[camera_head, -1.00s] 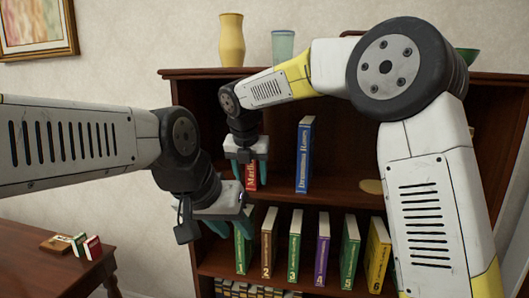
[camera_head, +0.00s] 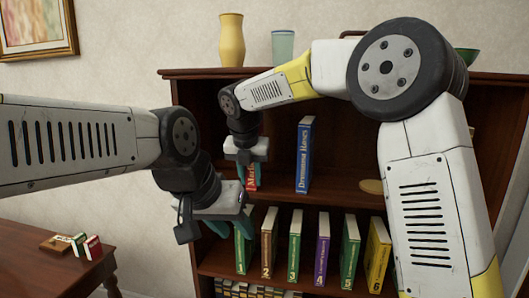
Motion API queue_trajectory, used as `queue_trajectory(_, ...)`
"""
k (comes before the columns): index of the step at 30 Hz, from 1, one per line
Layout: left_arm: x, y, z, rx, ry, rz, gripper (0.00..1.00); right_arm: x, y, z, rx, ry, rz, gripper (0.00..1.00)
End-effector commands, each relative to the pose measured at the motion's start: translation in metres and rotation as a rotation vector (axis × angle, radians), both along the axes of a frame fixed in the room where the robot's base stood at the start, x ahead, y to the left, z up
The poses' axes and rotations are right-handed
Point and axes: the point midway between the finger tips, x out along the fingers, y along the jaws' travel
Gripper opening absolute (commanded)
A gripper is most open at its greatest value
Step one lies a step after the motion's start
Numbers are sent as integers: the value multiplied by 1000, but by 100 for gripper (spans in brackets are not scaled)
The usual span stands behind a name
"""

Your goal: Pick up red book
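The red book (camera_head: 251,179) stands upright on the middle shelf of the bookcase, left of a blue book (camera_head: 305,155). Its upper part is hidden by my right gripper (camera_head: 249,175), which points down from above with its teal fingers close against both sides of the book. It appears shut on it, and the book still stands at shelf level. My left gripper (camera_head: 232,229) is lower and nearer, in front of the shelf edge, with its fingers spread and empty. It covers part of the area below the red book.
Several numbered books (camera_head: 295,245) stand on the shelf below. A yellow vase (camera_head: 231,40) and a glass (camera_head: 283,47) are on top of the bookcase (camera_head: 190,74). A wooden table (camera_head: 50,270) at the left holds small books. A round tan item (camera_head: 371,186) lies on the middle shelf.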

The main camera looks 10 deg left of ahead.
Motion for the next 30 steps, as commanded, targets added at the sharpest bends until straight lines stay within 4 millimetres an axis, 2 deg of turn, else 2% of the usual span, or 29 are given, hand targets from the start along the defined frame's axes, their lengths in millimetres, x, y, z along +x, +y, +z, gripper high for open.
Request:
queue_trajectory(1,0,0,0,0,0,0,36,0,0,0,0,0,0,17)
queue_trajectory(3,0,0,0,0,0,0,36,0,0,0,0,0,0,4)
queue_trajectory(4,0,0,0,0,0,0,36,0,0,0,0,0,0,0)
queue_trajectory(30,0,0,0,0,0,0,36,0,0,0,0,0,0,0)
